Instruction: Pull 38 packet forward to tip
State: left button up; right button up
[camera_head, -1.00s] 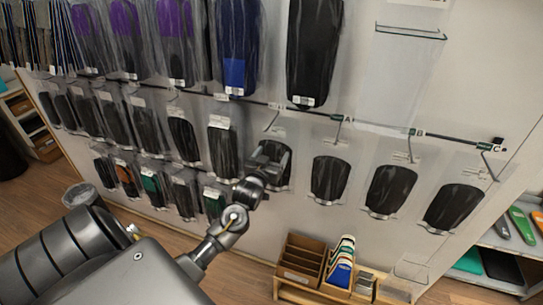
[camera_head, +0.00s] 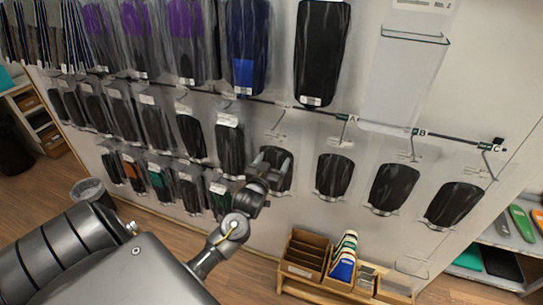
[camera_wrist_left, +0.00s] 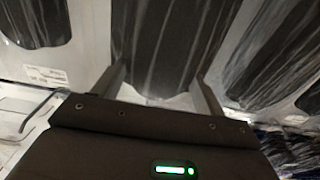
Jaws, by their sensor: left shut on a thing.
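A clear packet with a dark insole (camera_head: 283,172) hangs from a hook in the lower row of the wall rack; I cannot read a 38 on it. My left gripper (camera_head: 262,168) is at the left side of this packet, in front of the wall. In the left wrist view, the gripper's two fingers (camera_wrist_left: 160,84) are shut on the lower part of a clear packet with a dark insole (camera_wrist_left: 165,45). The exact contact is dim and partly hidden by the gripper body. My right gripper is not in view.
Similar dark packets (camera_head: 333,175) hang to the right, and several more hang close by on the left. Larger packets (camera_head: 322,50) hang above the rail (camera_head: 375,124). A wooden organizer (camera_head: 304,254) stands below. A shelf (camera_head: 489,282) is at the lower right.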

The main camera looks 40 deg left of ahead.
pick_arm(q)
jog(key=shift+v, duration=0.85)
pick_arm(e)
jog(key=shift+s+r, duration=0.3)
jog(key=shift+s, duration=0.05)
pick_arm(q)
jog(key=o, duration=1.1)
jog(key=shift+s+d+f, duration=0.1)
jog(key=shift+s+d, duration=0.05)
jog(key=shift+s, duration=0.1)
jog(key=b+v, duration=0.2)
jog(key=v, duration=0.8)
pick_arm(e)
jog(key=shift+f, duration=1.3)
pick_arm(q)
jog(key=shift+s, duration=0.1)
